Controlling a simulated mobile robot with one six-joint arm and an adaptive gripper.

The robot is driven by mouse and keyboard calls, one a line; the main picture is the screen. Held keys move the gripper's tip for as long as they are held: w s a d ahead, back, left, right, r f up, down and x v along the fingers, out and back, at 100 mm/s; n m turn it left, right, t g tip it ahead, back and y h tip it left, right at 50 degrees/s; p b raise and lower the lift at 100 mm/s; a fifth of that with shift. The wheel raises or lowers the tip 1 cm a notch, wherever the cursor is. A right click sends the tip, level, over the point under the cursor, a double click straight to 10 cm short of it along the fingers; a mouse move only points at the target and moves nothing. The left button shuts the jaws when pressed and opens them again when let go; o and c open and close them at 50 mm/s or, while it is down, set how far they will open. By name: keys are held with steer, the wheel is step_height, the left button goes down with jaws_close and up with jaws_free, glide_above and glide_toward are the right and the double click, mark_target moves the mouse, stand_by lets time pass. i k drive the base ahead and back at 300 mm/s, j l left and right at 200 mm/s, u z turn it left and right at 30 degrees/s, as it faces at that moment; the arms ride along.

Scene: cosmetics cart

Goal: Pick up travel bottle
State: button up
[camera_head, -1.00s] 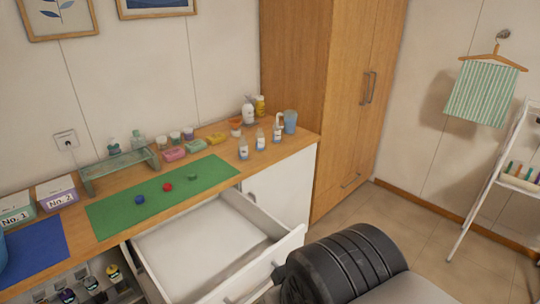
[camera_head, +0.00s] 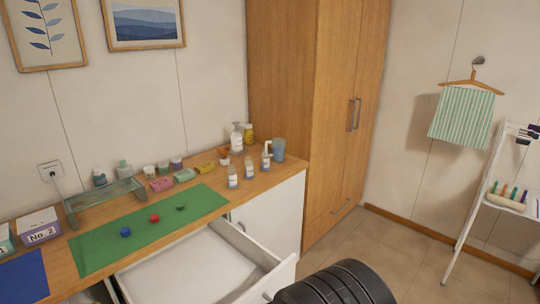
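Several small clear bottles with white labels and bluish contents stand upright at the right end of the wooden counter. One travel-size bottle (camera_head: 232,177) is nearest the green mat, a second bottle (camera_head: 249,168) is just right of it, and a third bottle (camera_head: 266,158) with a pump-like top stands by a blue cup (camera_head: 279,149). I cannot tell which one is the travel bottle. My gripper is not in view; only a dark ribbed part of my arm shows at the bottom edge.
A white drawer (camera_head: 278,284) stands open below the counter. The green mat (camera_head: 100,240) holds small coloured caps. Soaps, jars and a glass shelf (camera_head: 104,203) line the back. A tall wooden cabinet (camera_head: 280,70) closes the right end. A white rack (camera_head: 476,200) stands far right.

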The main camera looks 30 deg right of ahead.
mark_target(265, 157)
steer(key=i+l, duration=0.3)
steer(key=i+l+u, duration=0.15)
steer(key=l, duration=0.4)
steer(key=i+l, duration=0.4)
steer(key=i+l+u, duration=0.15)
steer(key=l, duration=0.3)
steer(key=i+l, duration=0.35)
steer(key=l, duration=0.15)
steer(key=i+l+u, duration=0.15)
steer(key=l, duration=0.35)
steer(key=i+l, duration=0.3)
steer(key=l, duration=0.2)
steer(key=i+l+u, duration=0.15)
steer(key=l, duration=0.35)
steer(key=i, duration=0.05)
